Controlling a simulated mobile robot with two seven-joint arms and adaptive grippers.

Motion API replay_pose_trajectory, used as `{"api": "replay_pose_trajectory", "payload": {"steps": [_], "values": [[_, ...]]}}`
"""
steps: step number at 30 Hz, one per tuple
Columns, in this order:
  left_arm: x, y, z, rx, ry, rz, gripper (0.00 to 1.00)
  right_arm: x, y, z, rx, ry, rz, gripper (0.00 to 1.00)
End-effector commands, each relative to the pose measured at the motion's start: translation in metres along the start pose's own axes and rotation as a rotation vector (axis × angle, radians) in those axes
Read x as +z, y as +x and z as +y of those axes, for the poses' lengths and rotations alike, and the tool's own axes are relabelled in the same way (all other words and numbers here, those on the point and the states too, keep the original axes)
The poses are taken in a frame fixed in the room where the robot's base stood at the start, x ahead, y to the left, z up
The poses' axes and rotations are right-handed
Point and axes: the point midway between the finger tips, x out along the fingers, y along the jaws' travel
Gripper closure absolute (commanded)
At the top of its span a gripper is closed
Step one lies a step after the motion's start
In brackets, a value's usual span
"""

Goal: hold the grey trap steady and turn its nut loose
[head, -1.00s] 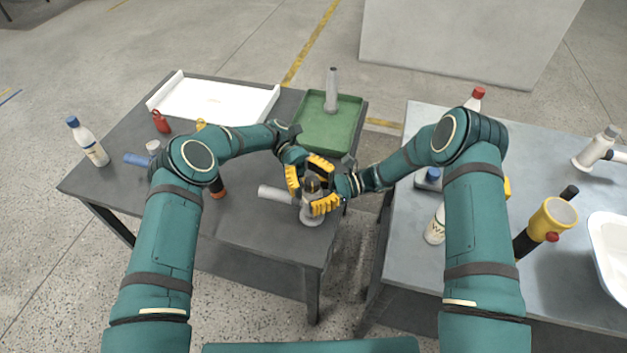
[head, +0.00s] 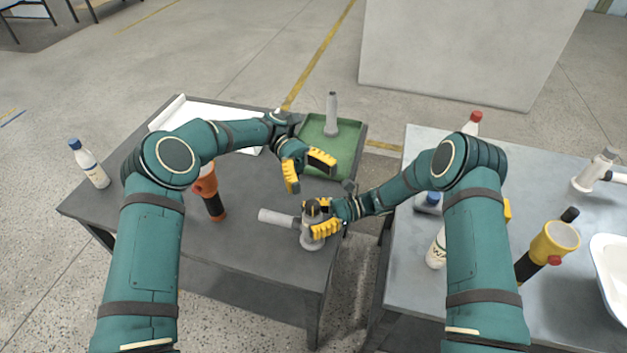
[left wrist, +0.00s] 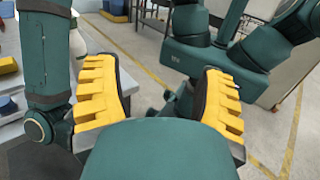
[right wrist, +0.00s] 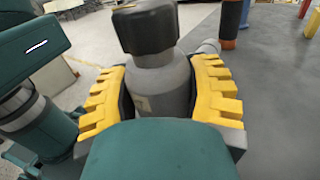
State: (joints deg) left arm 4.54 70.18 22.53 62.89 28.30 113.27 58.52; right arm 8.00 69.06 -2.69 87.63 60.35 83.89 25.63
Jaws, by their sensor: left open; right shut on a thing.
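The grey trap (head: 276,217) stands near the front right of the dark table, its side pipe pointing left. My right gripper (head: 313,218) is shut around its upright grey body, which shows between the yellow fingers in the right wrist view (right wrist: 160,90). The dark nut (right wrist: 146,27) sits on top of the body, above the right fingers. My left gripper (head: 311,178) is open and empty, above and behind the trap, apart from the nut. The left wrist view shows nothing between its fingers (left wrist: 162,70). The right fingers hide part of the trap in the head view.
A green tray (head: 347,165) with an upright grey pipe (head: 331,115) stands behind. An orange-and-black flashlight (head: 207,190) and a blue-capped bottle (head: 88,163) are to the left. The right table holds a yellow flashlight (head: 553,243) and a white basin (head: 608,262). The front left tabletop is clear.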

Motion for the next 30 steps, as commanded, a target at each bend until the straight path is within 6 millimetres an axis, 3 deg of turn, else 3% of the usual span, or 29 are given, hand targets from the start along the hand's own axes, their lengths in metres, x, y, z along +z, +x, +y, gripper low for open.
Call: {"api": "replay_pose_trajectory", "payload": {"steps": [8,14,23,30], "values": [[0.0,0.001,-0.001,0.014,0.017,-0.019,0.3,0.0,0.0,0.0,0.0,0.0,0.0,0.9],[0.003,0.008,-0.007,0.162,0.154,-0.166,0.3,0.0,0.0,0.0,0.0,0.0,0.0,0.9],[0.004,0.007,-0.02,0.68,0.379,-0.386,0.3,0.0,0.0,0.0,0.0,0.0,0.0,0.9],[-0.018,-0.004,-0.041,1.163,0.386,-0.369,0.3,0.0,0.0,0.0,0.0,0.0,0.0,0.9]]}}
